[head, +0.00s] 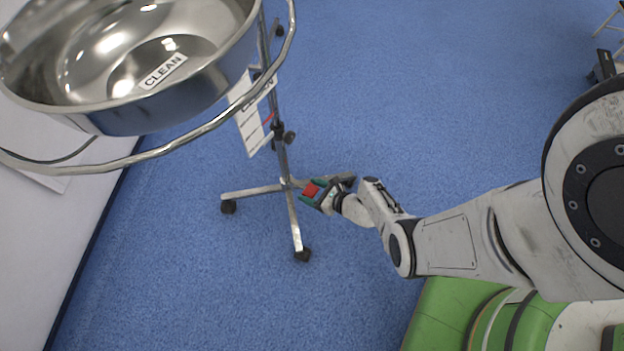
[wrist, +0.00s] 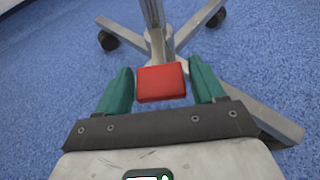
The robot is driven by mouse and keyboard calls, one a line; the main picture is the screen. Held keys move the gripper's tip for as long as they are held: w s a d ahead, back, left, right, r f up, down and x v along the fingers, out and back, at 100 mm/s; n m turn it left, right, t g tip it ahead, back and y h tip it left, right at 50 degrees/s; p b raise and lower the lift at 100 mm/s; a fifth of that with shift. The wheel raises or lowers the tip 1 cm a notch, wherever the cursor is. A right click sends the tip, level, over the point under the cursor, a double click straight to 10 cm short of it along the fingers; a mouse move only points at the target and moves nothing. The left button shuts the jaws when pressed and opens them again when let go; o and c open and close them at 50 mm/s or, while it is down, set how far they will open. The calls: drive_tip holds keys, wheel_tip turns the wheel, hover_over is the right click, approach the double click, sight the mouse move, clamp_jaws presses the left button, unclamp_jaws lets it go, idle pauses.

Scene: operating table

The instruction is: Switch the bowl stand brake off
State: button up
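The bowl stand's pole (head: 280,150) rises from a low base of metal legs (head: 296,222) on casters. It carries a large steel bowl (head: 190,98) labelled CLEAN at the upper left. A red block (wrist: 161,82), perhaps the brake pedal, shows low at the stand's base; it also shows in the head view (head: 311,190). My gripper (wrist: 162,84) has its two green fingers apart, one on each side of the red block. In the head view my gripper (head: 313,191) is low beside the stand's foot. I cannot tell whether the fingers touch the block.
White tags (head: 253,125) hang on the pole under the bowl's ring (head: 200,132). Black casters (wrist: 108,41) stand around the base. A white surface (head: 50,215) edges the left side. Blue floor (head: 420,110) is clear behind and to the right.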

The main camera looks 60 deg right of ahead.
drive_tip(key=shift+o, duration=0.7)
drive_tip(key=d+p+v, duration=0.1)
drive_tip(key=p+v, duration=0.4)
drive_tip(key=v, duration=0.5)
drive_tip(key=shift+s+a+r, duration=0.15)
drive_tip(key=shift+s+a, duration=0.25)
drive_tip(key=shift+a, duration=0.05)
